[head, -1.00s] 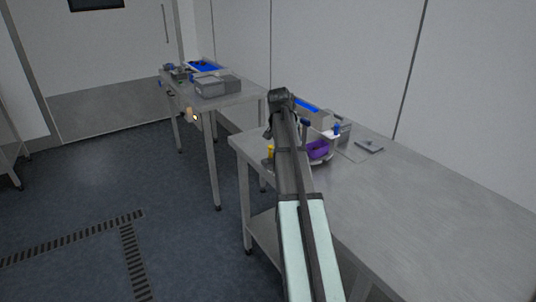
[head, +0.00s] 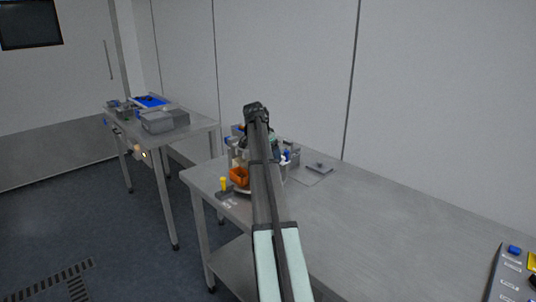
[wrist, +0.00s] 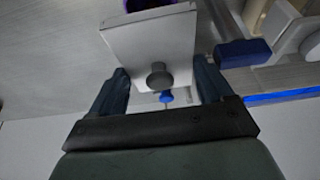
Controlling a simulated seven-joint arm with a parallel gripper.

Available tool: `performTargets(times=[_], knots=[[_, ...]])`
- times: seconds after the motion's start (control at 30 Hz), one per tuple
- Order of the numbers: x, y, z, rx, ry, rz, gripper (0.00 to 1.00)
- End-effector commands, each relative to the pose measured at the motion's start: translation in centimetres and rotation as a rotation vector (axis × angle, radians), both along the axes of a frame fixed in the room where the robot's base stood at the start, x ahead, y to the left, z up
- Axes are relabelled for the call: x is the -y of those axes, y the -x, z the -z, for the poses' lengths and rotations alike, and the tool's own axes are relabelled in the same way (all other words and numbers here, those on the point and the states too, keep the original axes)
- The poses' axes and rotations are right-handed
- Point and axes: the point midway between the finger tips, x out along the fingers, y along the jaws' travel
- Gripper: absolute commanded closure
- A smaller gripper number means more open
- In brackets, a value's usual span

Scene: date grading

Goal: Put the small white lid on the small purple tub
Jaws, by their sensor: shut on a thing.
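In the wrist view my gripper (wrist: 160,88) has a dark finger on each side of a white, square-edged piece with a grey knob, which looks like the small white lid (wrist: 140,45). The gripper is shut on it. A sliver of the purple tub (wrist: 143,4) shows at the top edge, just beyond the lid. The lid hides most of the tub, and I cannot tell whether the two touch. In the head view my arm hides the gripper, the lid and the purple tub.
An orange tub (head: 239,176) and a yellow-topped item (head: 223,185) stand left of my arm on the steel table (head: 370,215). A small grey item (head: 320,167) lies right of it. A blue block (wrist: 243,53) is close to the right finger. The table's right part is mostly clear.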

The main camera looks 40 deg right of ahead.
Motion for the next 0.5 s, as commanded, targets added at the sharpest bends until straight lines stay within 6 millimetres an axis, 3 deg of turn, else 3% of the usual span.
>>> performTargets(times=[0.5], knots=[[-0.1,0.0,3.8,0.0,0.0,-0.003,0.49]])
